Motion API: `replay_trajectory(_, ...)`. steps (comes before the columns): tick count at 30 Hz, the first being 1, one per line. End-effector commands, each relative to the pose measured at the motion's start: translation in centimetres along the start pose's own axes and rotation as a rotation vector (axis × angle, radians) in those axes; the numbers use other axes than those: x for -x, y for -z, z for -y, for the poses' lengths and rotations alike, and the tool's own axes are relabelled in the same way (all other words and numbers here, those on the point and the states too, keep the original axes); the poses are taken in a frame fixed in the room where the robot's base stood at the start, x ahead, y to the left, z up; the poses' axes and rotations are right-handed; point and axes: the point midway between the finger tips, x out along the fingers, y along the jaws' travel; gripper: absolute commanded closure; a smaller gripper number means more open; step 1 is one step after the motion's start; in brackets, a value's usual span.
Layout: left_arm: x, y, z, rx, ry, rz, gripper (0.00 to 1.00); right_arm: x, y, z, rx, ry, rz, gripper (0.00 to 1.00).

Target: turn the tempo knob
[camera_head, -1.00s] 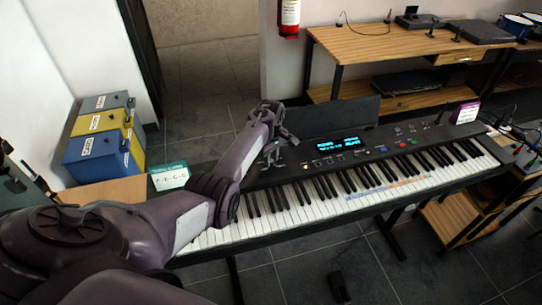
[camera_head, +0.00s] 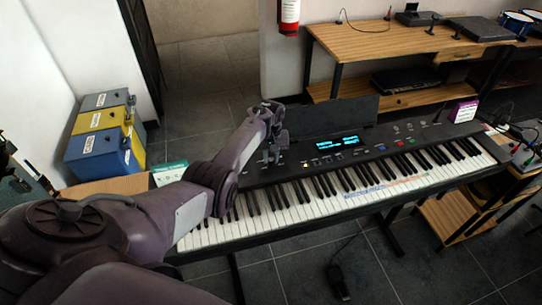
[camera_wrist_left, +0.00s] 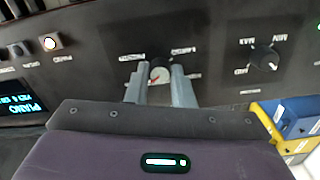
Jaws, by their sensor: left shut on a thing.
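The lettering around the knob is upside down and too blurred to read surely. In the head view my left gripper (camera_head: 273,148) is at the left end of the keyboard (camera_head: 345,180) panel, and the knob is hidden there. My right gripper is not in view.
A second, black knob (camera_wrist_left: 264,58) with MIN and MAX marks is beside the held one. A lit button (camera_wrist_left: 51,43) and the display (camera_head: 338,143) are on the panel. Stacked cases (camera_head: 102,145) stand at the left. A wooden desk (camera_head: 375,45) is behind.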

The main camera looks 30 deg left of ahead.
Motion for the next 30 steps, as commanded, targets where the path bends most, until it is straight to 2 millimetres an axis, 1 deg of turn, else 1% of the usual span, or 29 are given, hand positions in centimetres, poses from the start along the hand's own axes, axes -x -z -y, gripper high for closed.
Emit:
replay_trajectory(6,0.02,0.01,-0.02,-0.029,0.0,0.0,1.0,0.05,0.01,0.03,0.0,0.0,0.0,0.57)
replay_trajectory(17,0.01,0.01,-0.02,-0.03,0.0,0.0,1.0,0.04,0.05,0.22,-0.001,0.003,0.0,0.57)
replay_trajectory(18,0.01,0.01,-0.02,-0.03,-0.001,0.0,0.75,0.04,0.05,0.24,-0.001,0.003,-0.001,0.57)
replay_trajectory(22,0.01,0.01,-0.02,-0.03,0.0,0.0,0.58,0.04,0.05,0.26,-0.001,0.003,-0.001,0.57)
replay_trajectory(30,0.04,0.01,-0.02,-0.029,-0.001,0.0,0.57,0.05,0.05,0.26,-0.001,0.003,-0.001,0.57)
